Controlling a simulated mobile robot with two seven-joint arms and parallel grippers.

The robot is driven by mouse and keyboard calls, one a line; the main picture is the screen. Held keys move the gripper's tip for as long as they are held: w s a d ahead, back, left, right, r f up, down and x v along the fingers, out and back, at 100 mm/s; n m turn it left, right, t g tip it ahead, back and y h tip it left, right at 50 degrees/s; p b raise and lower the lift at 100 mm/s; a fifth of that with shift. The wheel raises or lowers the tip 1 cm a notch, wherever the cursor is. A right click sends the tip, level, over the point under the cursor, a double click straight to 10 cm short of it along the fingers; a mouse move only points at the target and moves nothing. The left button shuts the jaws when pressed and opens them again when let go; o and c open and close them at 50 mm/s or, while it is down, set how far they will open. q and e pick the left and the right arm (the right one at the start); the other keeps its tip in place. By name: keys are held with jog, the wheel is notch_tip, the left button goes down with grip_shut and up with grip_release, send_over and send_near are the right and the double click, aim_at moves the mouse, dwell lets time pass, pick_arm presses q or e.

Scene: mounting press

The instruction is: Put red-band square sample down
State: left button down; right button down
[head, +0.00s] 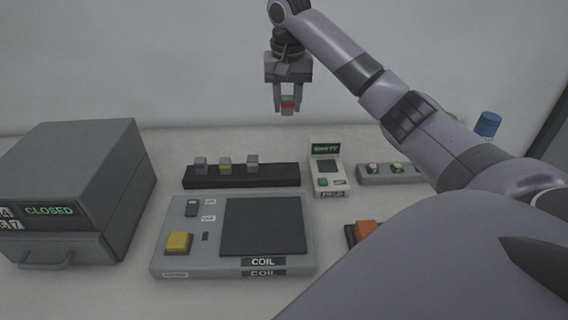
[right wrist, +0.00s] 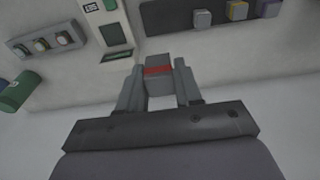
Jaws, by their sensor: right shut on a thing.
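My right gripper (head: 287,107) is shut on the red-band square sample (head: 288,104). It holds the sample in the air above the back of the bench, higher than the black rack. In the right wrist view, the sample (right wrist: 158,72) is a grey block with a red band, between the two fingers of the gripper (right wrist: 158,80). The black rack (head: 240,182) carries a purple-band, a yellow-band and a plain-looking grey square sample (head: 252,160). The rack also shows in the right wrist view (right wrist: 180,22). My left gripper is not in view.
A grey coil unit (head: 210,262) with a dark plate and yellow button stands in front of the rack. A grey box (head: 75,180) reading CLOSED is at left. A small device (head: 328,172) with a green display and a grey holder (head: 375,180) with round pieces stand right of the rack.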

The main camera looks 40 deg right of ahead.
aim_at(287, 171)
notch_tip(287, 171, down, 17)
jog(key=shift+f+p, duration=0.1)
jog(key=shift+p, duration=0.25)
jog(key=shift+f, duration=0.1)
jog(key=c, duration=0.8)
grip_release()
jog(key=shift+o, duration=0.2)
notch_tip(287, 171, up, 12)
jog(key=s, duration=0.1)
jog(key=shift+a+b, duration=0.35)
jog(key=shift+a, duration=0.1)
jog(key=shift+s, duration=0.1)
